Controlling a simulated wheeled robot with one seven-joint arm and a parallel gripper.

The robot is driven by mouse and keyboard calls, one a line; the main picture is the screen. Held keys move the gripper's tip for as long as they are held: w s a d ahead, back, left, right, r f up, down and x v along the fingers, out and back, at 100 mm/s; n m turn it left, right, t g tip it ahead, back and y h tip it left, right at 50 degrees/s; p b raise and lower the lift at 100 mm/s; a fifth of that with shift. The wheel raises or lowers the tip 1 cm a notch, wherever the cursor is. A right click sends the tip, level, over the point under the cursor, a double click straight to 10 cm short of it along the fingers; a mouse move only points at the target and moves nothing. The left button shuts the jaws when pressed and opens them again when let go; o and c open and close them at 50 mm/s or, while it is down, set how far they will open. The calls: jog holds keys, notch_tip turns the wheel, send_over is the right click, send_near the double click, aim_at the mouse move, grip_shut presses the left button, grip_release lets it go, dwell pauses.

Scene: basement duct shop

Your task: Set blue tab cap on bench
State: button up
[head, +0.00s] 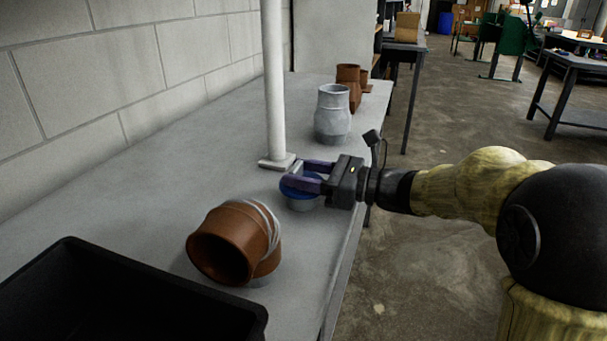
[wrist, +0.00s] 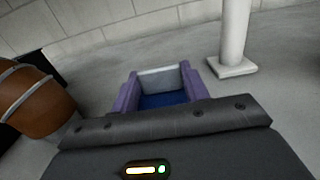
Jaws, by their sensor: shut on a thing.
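The blue tab cap (head: 298,191) has a blue top and a pale grey lower part. It is at the bench, just in front of the white post's foot; I cannot tell whether its underside touches the surface. My gripper (head: 295,173) reaches in from the right, its purple fingers shut on the cap's upright grey tab. In the wrist view the grey tab (wrist: 160,80) stands between the fingers, with the cap's blue top (wrist: 163,100) below it. The grey bench (head: 130,207) runs along the wall.
A white post (head: 274,85) stands on the bench close behind the cap. An orange elbow duct (head: 258,232) lies nearer, beside a black bin (head: 60,300). A grey duct piece (head: 333,115) and brown ones (head: 348,76) stand farther back. Bare bench lies left of the post.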

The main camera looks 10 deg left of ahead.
jog(key=shift+f, duration=0.1)
jog(key=o, duration=1)
jog(key=shift+a, duration=0.1)
jog(key=shift+d, duration=0.3)
jog(key=d, duration=0.7)
jog(key=s+d, duration=0.1)
jog(key=d, duration=0.3)
jog(key=shift+d+p, duration=0.25)
jog(key=shift+p, duration=0.05)
jog(key=shift+w, duration=0.1)
